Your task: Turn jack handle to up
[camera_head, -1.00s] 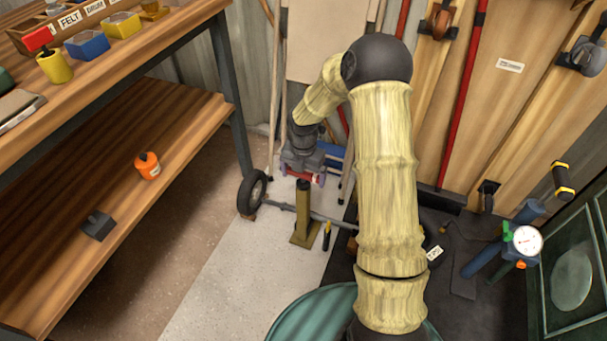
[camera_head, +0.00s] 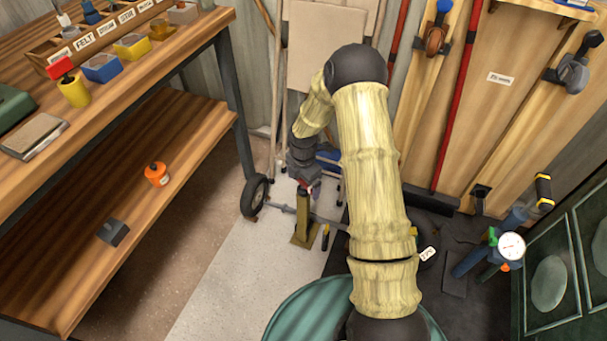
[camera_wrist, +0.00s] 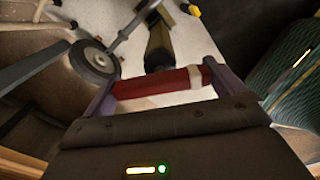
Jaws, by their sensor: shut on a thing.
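The jack (camera_head: 302,222) is an olive post on a flat base on the pale floor, beside the axle of a wheel. Its dark post also shows in the wrist view (camera_wrist: 157,48). The red jack handle (camera_wrist: 150,84), with a pale band near its right end, lies across between my two fingers in the wrist view. My gripper (camera_wrist: 160,87) is shut on this handle. In the head view my gripper (camera_head: 306,182) is at the top of the jack, and only a little red shows there. The handle's joint with the post is not clearly visible.
A black wheel (camera_head: 254,195) with a metal axle stands left of the jack. A wooden workbench (camera_head: 140,200) with a lower shelf is at left. A green round drum top (camera_head: 300,312) is in front, and boards lean on the back wall. Pale floor is clear between.

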